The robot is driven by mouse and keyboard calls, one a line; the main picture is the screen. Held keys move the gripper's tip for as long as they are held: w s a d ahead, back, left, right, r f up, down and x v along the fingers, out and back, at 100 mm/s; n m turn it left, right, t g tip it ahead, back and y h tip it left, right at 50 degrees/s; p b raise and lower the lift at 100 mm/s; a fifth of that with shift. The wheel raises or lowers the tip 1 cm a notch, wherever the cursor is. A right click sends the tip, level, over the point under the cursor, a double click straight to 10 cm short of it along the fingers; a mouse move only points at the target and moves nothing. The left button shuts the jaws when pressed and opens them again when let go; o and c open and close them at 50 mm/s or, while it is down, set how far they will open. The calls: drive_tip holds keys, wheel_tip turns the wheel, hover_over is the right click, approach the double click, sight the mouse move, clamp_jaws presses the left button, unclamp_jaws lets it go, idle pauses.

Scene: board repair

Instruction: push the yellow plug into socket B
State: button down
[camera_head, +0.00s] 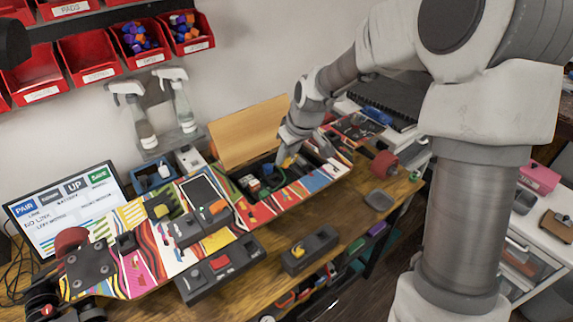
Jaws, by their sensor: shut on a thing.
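My gripper (286,156) reaches down over the open bay in the middle of the colourful board (130,268). It is shut on a small yellow piece (288,162), which looks like the yellow plug; the fingers hide much of it. The piece is at the bay's right part, low over the electronics. I cannot tell whether it touches a socket. No socket lettering can be read, so I cannot tell which socket is B. A dark green cable (262,205) loops inside the bay, near a small red and white part (253,183).
A wooden lid (245,135) stands upright behind the bay. Black blocks with a red part (220,264) and a yellow part (298,250) lie in front of the board. A screen (65,215) stands left; spray bottles (178,100) and red bins (90,55) are behind.

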drive_tip(key=shift+r, duration=0.25)
drive_tip(key=shift+w+a, duration=0.1)
drive_tip(key=w+a, duration=0.2)
drive_tip(key=w, duration=0.1)
drive_tip(key=shift+w+a, duration=0.1)
drive_tip(key=shift+w, duration=0.1)
idle(0.3)
drive_tip(key=shift+f, duration=0.15)
drive_tip(key=shift+f+b, duration=2.35)
drive_tip(key=shift+f, duration=0.85)
drive_tip(key=shift+f+b, duration=1.2)
drive_tip(key=shift+f, duration=0.5)
idle(0.9)
drive_tip(key=shift+c, duration=1.5)
unclamp_jaws()
